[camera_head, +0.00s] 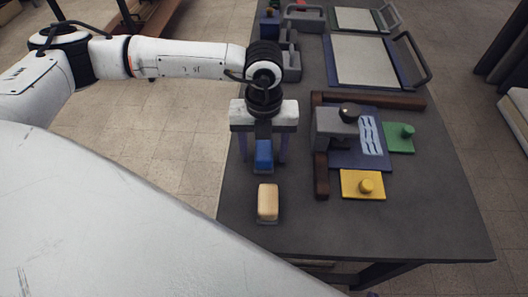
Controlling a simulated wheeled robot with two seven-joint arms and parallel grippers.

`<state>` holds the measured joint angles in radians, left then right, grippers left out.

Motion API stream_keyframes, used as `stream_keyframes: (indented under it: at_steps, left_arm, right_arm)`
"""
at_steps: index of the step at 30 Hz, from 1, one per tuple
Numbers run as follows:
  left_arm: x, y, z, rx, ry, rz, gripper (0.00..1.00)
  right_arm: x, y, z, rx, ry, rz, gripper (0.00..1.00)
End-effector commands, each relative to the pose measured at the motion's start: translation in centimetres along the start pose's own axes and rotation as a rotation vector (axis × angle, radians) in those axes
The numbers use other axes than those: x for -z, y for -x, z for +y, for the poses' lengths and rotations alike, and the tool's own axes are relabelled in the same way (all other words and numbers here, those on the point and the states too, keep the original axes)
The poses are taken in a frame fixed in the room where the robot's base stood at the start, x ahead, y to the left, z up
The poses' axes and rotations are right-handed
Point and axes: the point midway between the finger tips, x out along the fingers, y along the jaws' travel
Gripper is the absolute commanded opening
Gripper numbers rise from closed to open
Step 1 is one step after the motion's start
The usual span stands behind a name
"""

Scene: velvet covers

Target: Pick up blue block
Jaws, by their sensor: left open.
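The blue block (264,153) stands at the left part of the dark table, just behind a cream block (268,202). My left gripper (263,159) points down over the blue block. Its two fingers are apart, one seen on each side of the block, with gaps between them and it. The upper part of the blue block is partly hidden by the gripper's body. I cannot tell whether the block touches anything but its base. My right gripper is not in view.
Right of the block are a brown L-shaped bar (321,175), a grey block with a black knob (335,127), a yellow knobbed plate (357,185) and a green one (399,138). Framed trays (367,60) lie farther back. The table's front right (400,228) is clear.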

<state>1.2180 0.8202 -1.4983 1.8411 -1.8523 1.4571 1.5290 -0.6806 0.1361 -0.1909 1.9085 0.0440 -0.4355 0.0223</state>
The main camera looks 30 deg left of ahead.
Motion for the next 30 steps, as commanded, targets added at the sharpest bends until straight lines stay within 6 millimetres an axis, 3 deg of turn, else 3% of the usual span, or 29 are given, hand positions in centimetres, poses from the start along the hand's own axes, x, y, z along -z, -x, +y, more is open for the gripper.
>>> stream_keyframes:
  at_steps: [5,13,22,30]
  left_arm:
    - [0.0,0.0,0.0,0.001,0.0,0.0,0.54]
    - [0.0,0.1,0.0,0.001,0.0,0.0,0.09]
    - [-0.1,0.7,-0.1,0.004,0.0,-0.002,0.09]
    - [-0.1,5.6,-0.1,0.005,-0.001,-0.004,0.09]
  right_arm:
    - [0.1,0.0,0.0,0.0,0.0,0.002,0.0]
    - [0.0,0.0,0.0,0.0,-0.001,0.0,0.0]
    - [-0.3,0.1,-0.1,0.001,-0.002,-0.005,0.0]
    - [-0.7,-0.3,0.0,0.001,-0.002,-0.006,0.0]
